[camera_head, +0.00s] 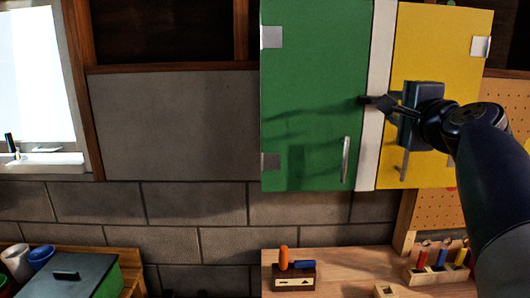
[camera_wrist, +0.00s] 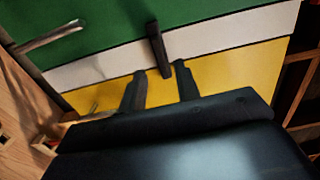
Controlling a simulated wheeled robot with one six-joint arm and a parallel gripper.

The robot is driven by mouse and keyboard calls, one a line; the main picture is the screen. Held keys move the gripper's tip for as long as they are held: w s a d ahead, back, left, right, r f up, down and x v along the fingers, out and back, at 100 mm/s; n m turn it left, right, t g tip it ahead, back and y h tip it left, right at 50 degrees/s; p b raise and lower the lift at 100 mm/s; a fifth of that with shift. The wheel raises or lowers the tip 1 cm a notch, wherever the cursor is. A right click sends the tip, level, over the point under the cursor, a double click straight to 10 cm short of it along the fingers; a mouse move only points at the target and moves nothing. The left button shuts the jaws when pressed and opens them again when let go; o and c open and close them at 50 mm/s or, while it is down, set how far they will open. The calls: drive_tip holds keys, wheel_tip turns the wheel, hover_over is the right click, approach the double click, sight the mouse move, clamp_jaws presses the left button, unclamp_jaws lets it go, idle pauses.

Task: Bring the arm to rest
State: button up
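My gripper (camera_head: 385,103) is raised in front of the wall cabinet, near the pale strip (camera_head: 381,60) between the green door (camera_head: 315,90) and the yellow door (camera_head: 440,50). A short dark bar (camera_wrist: 157,48) shows just beyond the fingertips, across the pale strip. I cannot tell whether the fingers touch it. My arm comes in from the right and covers part of the yellow door. Both doors look shut.
The green door has a metal handle (camera_head: 346,160), and the yellow door has another (camera_head: 405,163). Below are a wooden bench (camera_head: 345,268) with a tool holder (camera_head: 440,272) and a small block (camera_head: 293,278). A dark-lidded box (camera_head: 65,275) stands at lower left. The grey wall area is clear.

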drive_tip(key=shift+m, duration=0.8)
drive_tip(key=w+p, duration=0.2)
drive_tip(key=w, duration=0.3)
drive_tip(key=shift+p, duration=0.4)
drive_tip(key=shift+f+n+b, duration=0.15)
drive_tip(key=shift+n+b, duration=0.15)
drive_tip(key=shift+b, duration=0.2)
